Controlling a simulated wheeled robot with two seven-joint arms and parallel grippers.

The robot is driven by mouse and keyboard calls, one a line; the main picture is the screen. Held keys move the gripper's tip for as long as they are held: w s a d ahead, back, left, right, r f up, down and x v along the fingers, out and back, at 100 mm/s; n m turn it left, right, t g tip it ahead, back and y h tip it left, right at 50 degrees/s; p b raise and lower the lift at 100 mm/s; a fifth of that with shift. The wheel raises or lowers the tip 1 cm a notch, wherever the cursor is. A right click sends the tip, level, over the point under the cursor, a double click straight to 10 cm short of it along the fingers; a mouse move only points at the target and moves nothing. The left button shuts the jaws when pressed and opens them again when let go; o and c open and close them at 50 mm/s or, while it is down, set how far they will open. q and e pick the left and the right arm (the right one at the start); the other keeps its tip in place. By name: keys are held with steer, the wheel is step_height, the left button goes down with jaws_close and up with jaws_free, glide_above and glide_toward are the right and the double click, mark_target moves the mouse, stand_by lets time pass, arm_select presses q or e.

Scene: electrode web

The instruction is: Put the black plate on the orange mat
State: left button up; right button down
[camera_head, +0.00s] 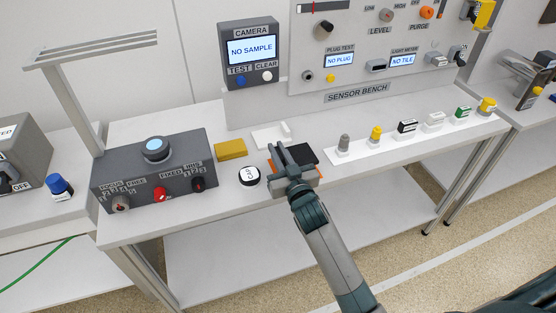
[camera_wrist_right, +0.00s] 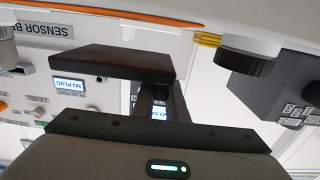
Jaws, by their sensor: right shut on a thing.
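The black plate (camera_head: 300,154) is in the jaws of my right gripper (camera_head: 291,166), over the sensor bench's white top. In the right wrist view the plate (camera_wrist_right: 112,63) shows as a dark slab beside a gripper finger. The orange mat (camera_head: 317,173) is mostly hidden under the plate and gripper, with a bit of its edge showing. In the wrist view the mat (camera_wrist_right: 140,18) is a thin orange strip, with a gap between it and the plate. The plate looks held just above the mat. My left gripper is not in view.
A white angled block (camera_head: 271,135) lies behind the gripper. A round black-and-white cap (camera_head: 249,176) and a yellow block (camera_head: 230,149) are to its left, near the grey control box (camera_head: 155,170). A white strip (camera_head: 380,152) with several small plugs and blocks is at right.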

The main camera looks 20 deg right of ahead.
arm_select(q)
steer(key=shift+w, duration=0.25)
arm_select(e)
steer(key=shift+f, duration=0.2)
steer(key=shift+f+p, duration=0.35)
steer(key=shift+f, duration=1.4)
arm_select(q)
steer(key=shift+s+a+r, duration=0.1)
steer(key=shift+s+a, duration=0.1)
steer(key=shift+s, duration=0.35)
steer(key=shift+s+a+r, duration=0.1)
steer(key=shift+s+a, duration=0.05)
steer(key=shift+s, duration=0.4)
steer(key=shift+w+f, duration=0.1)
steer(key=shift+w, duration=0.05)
arm_select(e)
steer(key=shift+f, duration=0.1)
steer(key=c, duration=1.8)
jaws_free()
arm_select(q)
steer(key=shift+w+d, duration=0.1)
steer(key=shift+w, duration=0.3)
arm_select(e)
steer(key=shift+o, duration=0.2)
